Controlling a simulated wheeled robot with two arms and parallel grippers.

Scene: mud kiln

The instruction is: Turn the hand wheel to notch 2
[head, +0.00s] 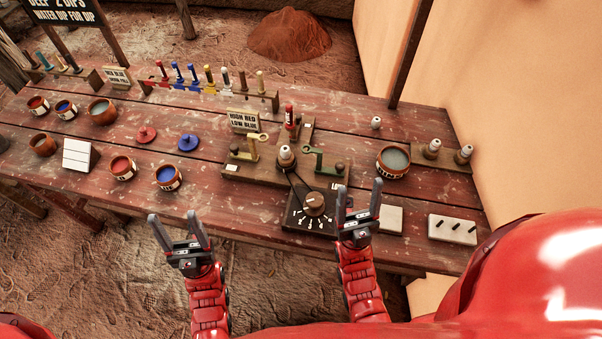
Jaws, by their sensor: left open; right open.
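The hand wheel (315,201) is a round brown knob on a dark square plate (296,220) at the table's front edge. White notch marks fan out below it, too small to read for sure. My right gripper (358,205) is open and empty, just right of the dark plate, fingers pointing away from me. It appears close to the wheel but not around it. My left gripper (180,233) is open and empty, in front of the table edge, well left of the wheel.
Behind the wheel stand a wooden board (232,167) with a white-topped post, brass and green cranks, and a sign (243,121). Paint pots (168,178) stand left. Bare planks lie left of the plate.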

